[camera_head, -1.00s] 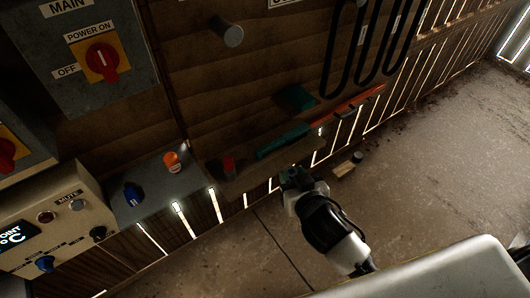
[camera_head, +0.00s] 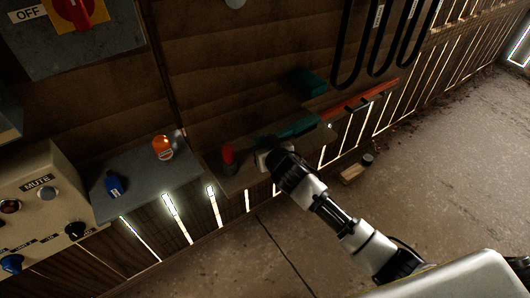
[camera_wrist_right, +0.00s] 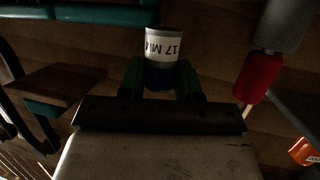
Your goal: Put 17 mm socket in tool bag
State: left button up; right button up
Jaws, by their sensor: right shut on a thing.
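The 17 mm socket (camera_wrist_right: 164,52) is a small dark blue cylinder with a white band whose lettering appears upside down. It sits between the green fingers of my right gripper (camera_wrist_right: 162,80), which is shut on it. In the head view my right gripper (camera_head: 264,153) is at the wooden wall shelf, just right of a red-and-dark item; the socket is hidden there. I cannot make out a tool bag in either view. My left gripper is out of view.
The red-and-dark item (camera_head: 228,155) and a long teal-and-red tool (camera_head: 345,109) are beside my right gripper. A grey ledge (camera_head: 138,182) holds an orange container (camera_head: 162,148) and a blue bottle (camera_head: 114,185).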

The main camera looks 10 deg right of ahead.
jog(key=shift+f+b, duration=0.35)
jog(key=shift+f, duration=1.5)
jog(key=shift+f, duration=0.1)
jog(key=o, duration=0.9)
jog(key=shift+o, duration=0.2)
jog(key=shift+r, duration=0.2)
jog(key=v, duration=1.2)
jog(key=shift+p, duration=0.45)
jog(key=shift+f, duration=0.1)
